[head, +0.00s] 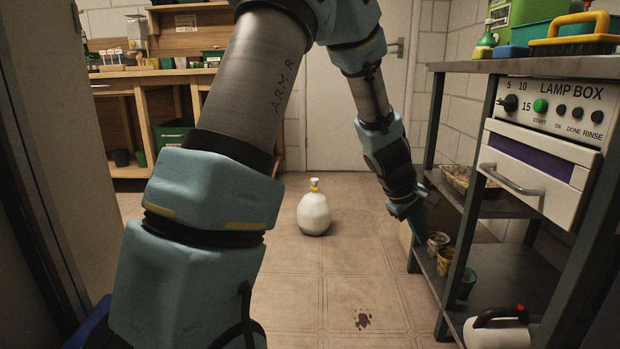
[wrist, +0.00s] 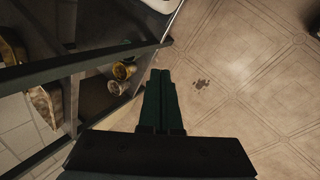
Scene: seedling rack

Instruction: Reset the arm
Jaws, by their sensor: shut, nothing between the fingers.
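My arm reaches forward and bends down in the head view. My gripper (head: 422,228) hangs at the left side of the metal rack (head: 433,150), close to its front post. In the wrist view my gripper (wrist: 161,75) has its dark green fingers together, with nothing between them, and points down past the rack edge over the tiled floor. Whether it touches the rack, I cannot tell.
Several small pots (head: 444,261) stand on a rack shelf near my gripper. The lamp box (head: 545,150) sits higher on the rack. A white bottle (head: 314,214) stands on the floor. A dark spill (head: 362,319) marks the tiles. A wooden bench (head: 150,78) is at the back left.

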